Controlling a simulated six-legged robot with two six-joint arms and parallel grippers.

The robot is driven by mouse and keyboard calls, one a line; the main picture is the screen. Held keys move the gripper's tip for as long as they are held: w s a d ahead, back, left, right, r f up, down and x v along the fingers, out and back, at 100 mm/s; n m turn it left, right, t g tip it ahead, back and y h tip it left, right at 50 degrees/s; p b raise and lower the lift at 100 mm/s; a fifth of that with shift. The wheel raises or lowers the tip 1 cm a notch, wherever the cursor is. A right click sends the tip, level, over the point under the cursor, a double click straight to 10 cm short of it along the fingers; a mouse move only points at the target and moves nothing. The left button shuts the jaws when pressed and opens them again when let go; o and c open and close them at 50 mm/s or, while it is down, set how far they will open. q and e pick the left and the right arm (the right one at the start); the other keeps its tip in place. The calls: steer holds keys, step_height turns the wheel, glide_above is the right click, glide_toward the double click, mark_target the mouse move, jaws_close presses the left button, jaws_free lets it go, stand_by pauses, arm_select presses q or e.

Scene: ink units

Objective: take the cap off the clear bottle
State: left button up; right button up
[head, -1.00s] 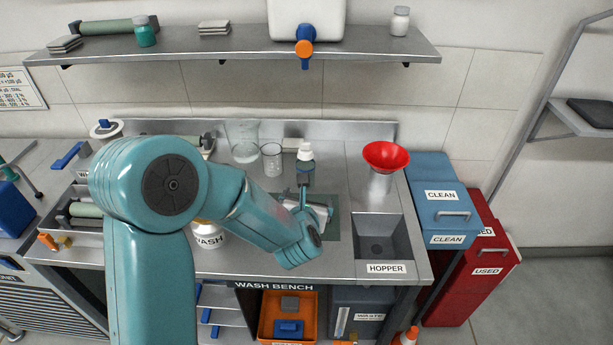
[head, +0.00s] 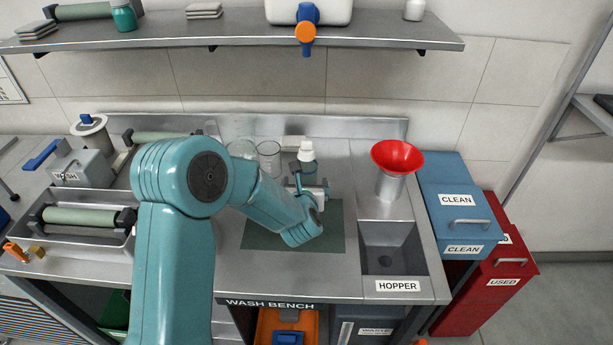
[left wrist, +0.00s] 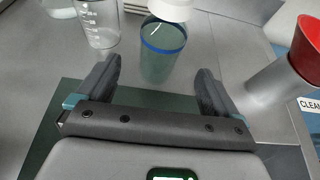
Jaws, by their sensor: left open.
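The clear bottle (head: 307,167) stands upright on the steel bench, at the back edge of the dark green mat (head: 335,236). Its white cap (head: 306,150) is on top. In the left wrist view the bottle (left wrist: 162,55) has a blue band near its top, and the cap (left wrist: 170,8) is cut by the upper edge. My left gripper (head: 308,186) is close in front of the bottle. In the left wrist view my left gripper (left wrist: 160,85) is open, its fingers apart to either side of the bottle's lower part, with nothing between them touching. My right gripper is not seen.
Glass beakers (head: 268,158) stand left of the bottle. A red funnel (head: 397,158) sits on a metal cylinder to the right, behind the hopper basin (head: 388,255). A steel tray with a roller (head: 80,216) is at left. A shelf (head: 240,38) hangs above the back.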

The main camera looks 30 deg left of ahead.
mark_target(306, 178)
arm_select(q)
steer(key=shift+x, duration=1.05)
steer(key=shift+w+a+f, duration=0.2)
steer(key=shift+w, duration=0.25)
steer(key=shift+w+a+p, duration=0.15)
steer(key=shift+w+p, duration=0.05)
steer(key=shift+p, duration=0.25)
steer(key=p+x, duration=0.1)
steer(key=x, duration=0.3)
steer(key=shift+f+p, duration=0.2)
steer(key=shift+p, duration=0.2)
steer(key=shift+w+a+f, duration=0.15)
steer(key=shift+w, duration=0.15)
steer(key=c, duration=1)
steer(key=shift+a, duration=0.1)
steer(key=c, duration=0.4)
